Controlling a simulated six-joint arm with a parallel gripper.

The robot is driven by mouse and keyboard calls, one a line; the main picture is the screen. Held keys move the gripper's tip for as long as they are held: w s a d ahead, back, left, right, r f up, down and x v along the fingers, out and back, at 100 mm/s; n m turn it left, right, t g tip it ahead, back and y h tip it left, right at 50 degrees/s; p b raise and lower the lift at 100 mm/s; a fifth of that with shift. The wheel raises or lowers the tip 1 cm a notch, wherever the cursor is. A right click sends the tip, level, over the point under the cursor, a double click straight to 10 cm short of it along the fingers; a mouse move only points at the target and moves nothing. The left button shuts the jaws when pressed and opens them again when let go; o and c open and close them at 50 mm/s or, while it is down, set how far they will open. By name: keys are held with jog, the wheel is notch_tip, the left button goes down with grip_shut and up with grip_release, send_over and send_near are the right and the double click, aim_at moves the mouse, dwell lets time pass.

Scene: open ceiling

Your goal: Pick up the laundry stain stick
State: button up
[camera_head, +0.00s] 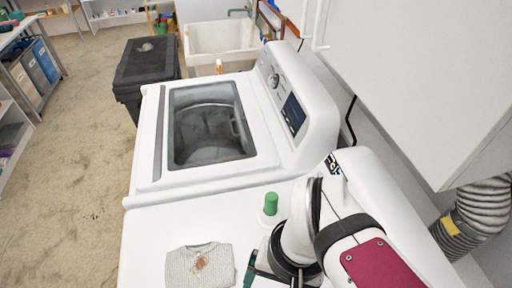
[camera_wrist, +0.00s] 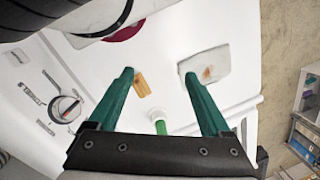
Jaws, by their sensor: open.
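The likely laundry stain stick (camera_head: 271,204) has a green cap and a white lower part. It stands on the white machine top in the head view, just left of my arm. It also shows in the wrist view (camera_wrist: 160,127), low between my fingers and near the gripper body. My gripper (camera_wrist: 158,75) is open, with two teal fingers spread wide and nothing held between them. In the head view only a bit of teal shows beside the arm, and the rest is hidden.
A folded light sweater (camera_head: 200,265) with a brown stain lies on the near machine top. A tan block-like item (camera_wrist: 142,86) lies near the left fingertip in the wrist view. The washer (camera_head: 150,165) with its glass lid stands behind. A wall cabinet (camera_head: 420,70) hangs at right.

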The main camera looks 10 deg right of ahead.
jog(key=n+h, duration=0.2)
jog(key=n, duration=2)
send_over(271, 202)
jog(key=w, duration=0.2)
jog(key=shift+n, duration=0.3)
jog(key=f, duration=1.6)
jog(key=shift+s+d+f, duration=0.2)
jog(key=shift+d, duration=0.15)
grip_shut()
